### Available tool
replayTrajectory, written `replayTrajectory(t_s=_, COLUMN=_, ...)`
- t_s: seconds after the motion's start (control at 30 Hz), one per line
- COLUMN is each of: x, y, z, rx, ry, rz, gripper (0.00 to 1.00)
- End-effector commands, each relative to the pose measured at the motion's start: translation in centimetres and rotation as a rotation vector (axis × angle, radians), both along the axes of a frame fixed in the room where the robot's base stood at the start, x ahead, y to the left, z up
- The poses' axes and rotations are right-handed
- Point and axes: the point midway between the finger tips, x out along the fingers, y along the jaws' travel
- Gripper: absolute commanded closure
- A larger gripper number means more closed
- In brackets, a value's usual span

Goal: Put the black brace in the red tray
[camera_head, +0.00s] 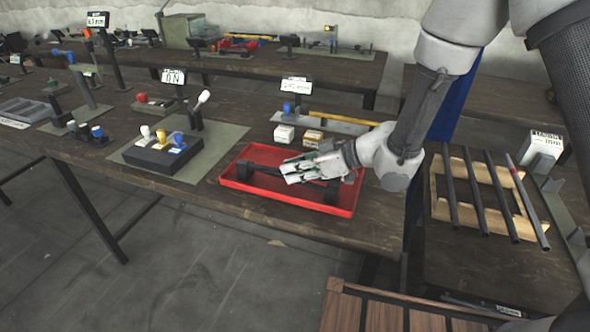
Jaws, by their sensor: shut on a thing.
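The red tray (297,203) lies on the dark wooden table, near its front right corner. The black brace (243,172) is a dark bar with upright end blocks, at the tray. It extends from the left part of the tray toward the right, over the tray floor. My gripper (296,172) reaches in from the right and is shut on the black brace near its middle. Part of the brace is hidden behind my gripper. I cannot tell whether the brace touches the tray floor.
A black box with coloured knobs (163,153) stands left of the tray. Small white and yellow boxes (284,134) and a sign (294,87) stand behind it. A wooden rack with dark rods (480,195) is on the table at right. A wooden slatted surface (400,312) is in front.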

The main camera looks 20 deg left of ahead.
Motion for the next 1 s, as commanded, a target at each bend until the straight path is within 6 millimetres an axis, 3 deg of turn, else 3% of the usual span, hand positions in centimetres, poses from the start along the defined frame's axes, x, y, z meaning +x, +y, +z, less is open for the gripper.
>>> replayTrajectory(t_s=0.07, x=0.0, y=0.0, z=-0.2, rx=0.000, ry=0.000, rz=0.000, gripper=1.00)
replayTrajectory(t_s=0.1, x=0.0, y=0.0, z=-0.3, rx=0.000, ry=0.001, rz=0.000, gripper=0.83)
replayTrajectory(t_s=0.2, x=0.0, y=0.0, z=-0.2, rx=0.000, ry=0.000, rz=0.000, gripper=0.65)
replayTrajectory(t_s=0.23, x=0.0, y=0.0, z=-0.2, rx=0.000, ry=0.000, rz=0.000, gripper=0.64)
replayTrajectory(t_s=0.63, x=0.1, y=-0.7, z=0.4, rx=0.000, ry=0.000, rz=-0.002, gripper=0.64)
replayTrajectory(t_s=1.0, x=0.3, y=-7.6, z=4.0, rx=0.001, ry=-0.001, rz=-0.005, gripper=0.64)
